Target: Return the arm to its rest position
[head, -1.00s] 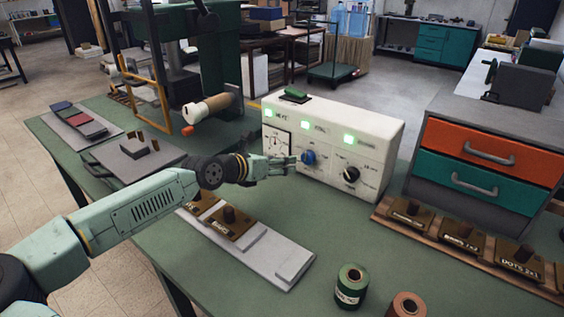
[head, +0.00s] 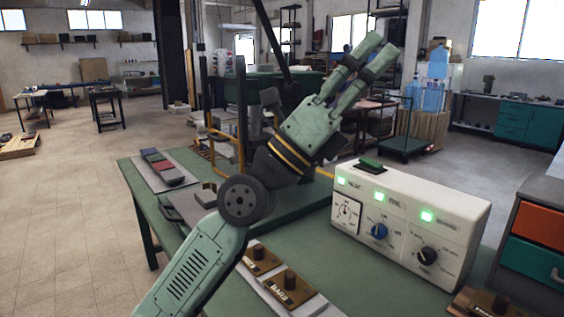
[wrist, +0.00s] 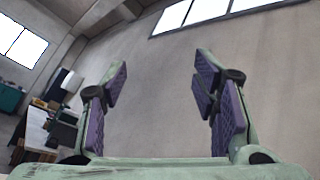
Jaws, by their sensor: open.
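My gripper (head: 366,58) is raised above the green workbench (head: 318,236) in the head view, pointing up and to the right. My arm rises from the bottom of the picture and bends at the elbow. In the wrist view my gripper (wrist: 162,95) has its two purple-padded fingers wide apart with nothing between them. Behind them are a plain wall and high windows. The arm hides part of the press behind it.
A white control box (head: 408,222) with green lights, a blue knob and a black knob stands on the bench. Brown stamped blocks (head: 291,290) lie in front. A drawer cabinet (head: 535,235) is at the right. The floor at left is largely clear.

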